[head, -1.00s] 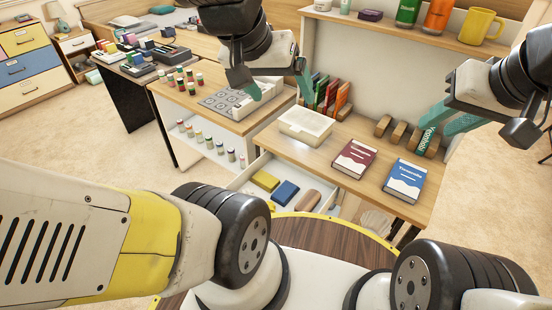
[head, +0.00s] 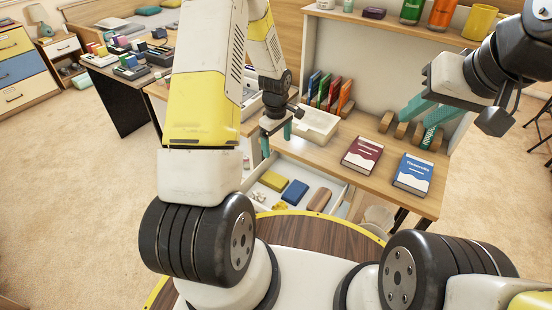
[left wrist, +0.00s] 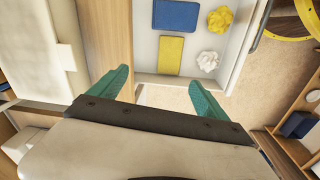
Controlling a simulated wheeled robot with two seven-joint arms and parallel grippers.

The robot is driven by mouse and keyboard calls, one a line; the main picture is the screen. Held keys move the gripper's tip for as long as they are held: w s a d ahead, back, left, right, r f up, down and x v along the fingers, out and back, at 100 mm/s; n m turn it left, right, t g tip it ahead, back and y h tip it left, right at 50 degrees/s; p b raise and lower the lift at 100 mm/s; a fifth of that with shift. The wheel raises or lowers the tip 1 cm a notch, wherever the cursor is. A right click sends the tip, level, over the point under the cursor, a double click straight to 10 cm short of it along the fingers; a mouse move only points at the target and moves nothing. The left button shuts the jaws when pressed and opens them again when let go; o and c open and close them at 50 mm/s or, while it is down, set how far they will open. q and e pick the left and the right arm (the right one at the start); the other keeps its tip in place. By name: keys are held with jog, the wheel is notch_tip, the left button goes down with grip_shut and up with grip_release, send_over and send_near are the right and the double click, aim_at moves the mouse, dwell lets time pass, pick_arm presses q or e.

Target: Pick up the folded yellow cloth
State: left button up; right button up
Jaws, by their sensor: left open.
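The folded yellow cloth (head: 273,181) lies flat in the open white drawer, beside a folded blue cloth (head: 295,192). In the left wrist view the yellow cloth (left wrist: 171,55) lies just beyond my fingertips, with the blue cloth (left wrist: 175,14) past it.
The drawer also holds crumpled yellow (left wrist: 220,20) and white (left wrist: 208,61) pieces and a brown rounded object (head: 319,200). A pale box (head: 318,122), a red book (head: 362,154) and a blue book (head: 412,173) are on the desk above. Drawer walls surround the cloth.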

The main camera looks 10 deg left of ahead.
aim_at(274, 178)
pick_arm(q)
jog(key=shift+n+g, duration=0.4)
jog(key=shift+n, duration=0.5)
jog(key=f, duration=1)
jog(key=s+a+f, duration=0.1)
jog(key=f, duration=0.4)
jog(key=shift+s+a+f, duration=0.1)
jog(key=shift+f, duration=0.8)
jog(key=c, duration=1.6)
jog(key=shift+o, duration=0.2)
notch_tip(274, 178, up, 10)
